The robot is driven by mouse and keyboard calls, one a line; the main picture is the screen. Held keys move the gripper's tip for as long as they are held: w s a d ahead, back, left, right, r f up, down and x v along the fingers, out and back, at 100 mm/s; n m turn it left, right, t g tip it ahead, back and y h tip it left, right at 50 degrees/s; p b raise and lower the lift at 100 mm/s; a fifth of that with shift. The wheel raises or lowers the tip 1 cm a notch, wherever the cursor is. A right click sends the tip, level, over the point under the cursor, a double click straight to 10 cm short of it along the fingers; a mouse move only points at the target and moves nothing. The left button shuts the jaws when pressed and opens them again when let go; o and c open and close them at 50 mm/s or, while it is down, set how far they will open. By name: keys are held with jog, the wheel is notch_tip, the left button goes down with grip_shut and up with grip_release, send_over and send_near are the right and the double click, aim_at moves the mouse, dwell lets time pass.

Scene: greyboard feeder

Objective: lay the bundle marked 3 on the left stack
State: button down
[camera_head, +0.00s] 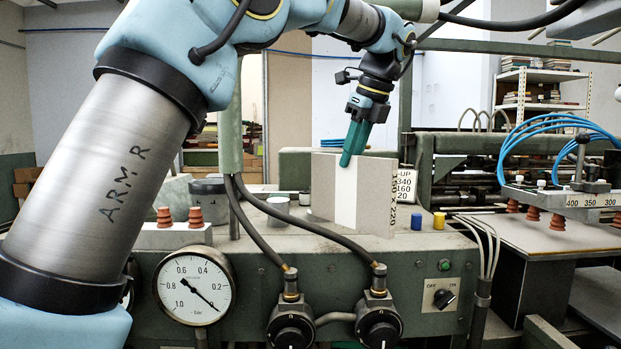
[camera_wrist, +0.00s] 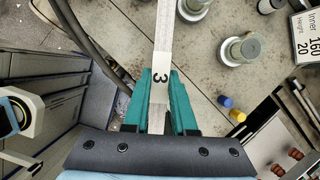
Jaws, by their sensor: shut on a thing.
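My gripper (camera_head: 352,145) points down at the upper edge of an upright grey board bundle (camera_head: 375,200) in the head view. A pale band (camera_head: 345,195) runs down the face of this bundle. In the wrist view the teal fingers (camera_wrist: 160,100) are shut on the bundle marked 3 (camera_wrist: 164,40), seen edge-on as a narrow strip. Its white label with the 3 (camera_wrist: 160,76) lies between the fingers. I cannot tell whether its bottom touches the deck. I cannot make out the left stack in either view.
A small blue cylinder (camera_head: 417,221) and a yellow one (camera_head: 439,220) stand right of the bundle. A number sign (camera_head: 405,186) is behind it. Black hoses (camera_head: 300,222) arch in front. Round metal posts (camera_wrist: 245,48) stand on the deck. Suction cups (camera_head: 557,221) hang at right.

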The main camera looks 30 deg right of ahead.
jog(key=w+a+f+p, duration=0.1)
jog(key=w+p, duration=0.1)
jog(key=w, duration=0.4)
jog(key=w+a+f+p, duration=0.2)
jog(key=w+p, duration=0.1)
jog(key=w, duration=0.4)
jog(key=shift+w+a+f+p, duration=0.15)
jog(key=shift+w+a+p, duration=0.05)
jog(key=shift+w+p, duration=0.1)
jog(key=shift+f, duration=0.1)
jog(key=c, duration=0.7)
grip_release()
